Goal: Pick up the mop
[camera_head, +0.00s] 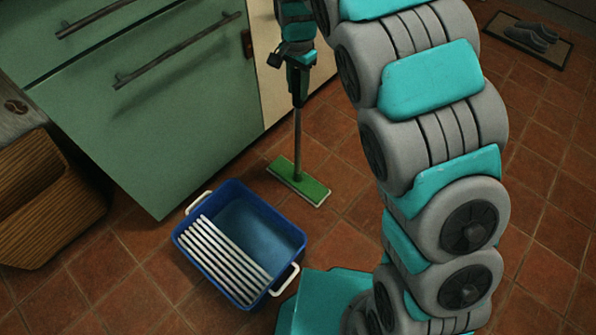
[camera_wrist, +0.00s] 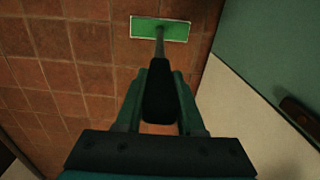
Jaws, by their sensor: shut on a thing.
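The mop has a flat green head (camera_head: 299,182) with a pale edge and a thin grey pole (camera_head: 298,140). My gripper (camera_head: 298,85) is shut on the upper part of the pole, which hangs near upright below it. In the wrist view, the fingers (camera_wrist: 158,95) close around a dark grip on the pole, and the green head (camera_wrist: 160,29) shows beyond them against the tiles. I cannot tell whether the head touches the floor or hangs just above it. The top of the pole is hidden by my gripper.
A blue bucket (camera_head: 262,218) with white handles and a white slatted wringer stands on the tiles in front of the mop. Green cabinets (camera_head: 175,110) with bar handles are behind. A wooden crate (camera_head: 45,200) is at left. Shoes on a mat (camera_head: 531,36) lie far right.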

